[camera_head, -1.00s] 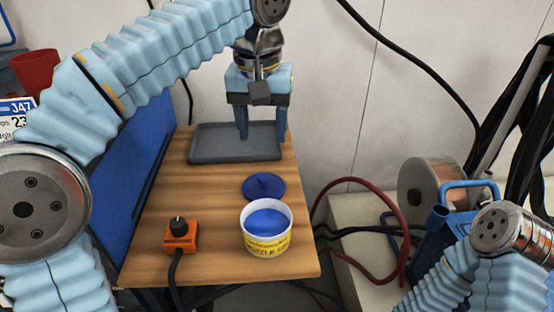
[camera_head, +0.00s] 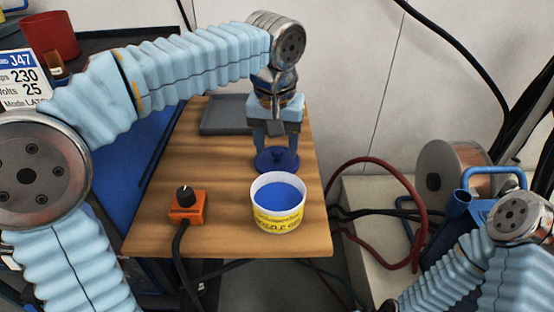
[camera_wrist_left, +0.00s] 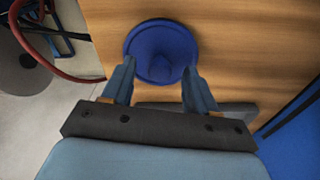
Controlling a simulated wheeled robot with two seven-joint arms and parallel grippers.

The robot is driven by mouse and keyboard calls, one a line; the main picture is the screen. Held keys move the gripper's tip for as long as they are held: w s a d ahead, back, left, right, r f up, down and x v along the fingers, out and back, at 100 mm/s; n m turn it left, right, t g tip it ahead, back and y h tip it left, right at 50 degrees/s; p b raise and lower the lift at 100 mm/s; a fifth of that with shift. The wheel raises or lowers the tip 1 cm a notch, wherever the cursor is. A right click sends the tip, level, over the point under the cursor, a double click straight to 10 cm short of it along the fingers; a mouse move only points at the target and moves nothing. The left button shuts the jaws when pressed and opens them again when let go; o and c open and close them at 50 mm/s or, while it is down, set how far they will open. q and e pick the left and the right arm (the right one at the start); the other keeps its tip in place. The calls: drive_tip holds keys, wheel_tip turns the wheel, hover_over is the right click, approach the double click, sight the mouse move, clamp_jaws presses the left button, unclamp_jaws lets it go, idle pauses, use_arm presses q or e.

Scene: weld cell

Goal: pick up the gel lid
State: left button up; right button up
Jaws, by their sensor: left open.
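The tub is white with a yellow label and holds blue gel. My left gripper (camera_head: 275,150) points down over the lid with its fingers open. In the left wrist view the lid (camera_wrist_left: 161,52) shows just ahead of the open fingertips (camera_wrist_left: 157,72), its near edge between them. Nothing is held. My right arm shows at the lower right of the head view, but its gripper is out of the picture.
An orange box with a black knob (camera_head: 187,205) and its cable are at the board's front left. A grey tray (camera_head: 225,115) lies at the back. A wire spool (camera_head: 452,172) and red hose (camera_head: 420,215) are on the right. The board's left-centre is clear.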

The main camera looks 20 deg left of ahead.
use_arm(q)
drive_tip(key=shift+f, duration=0.3)
clamp_jaws()
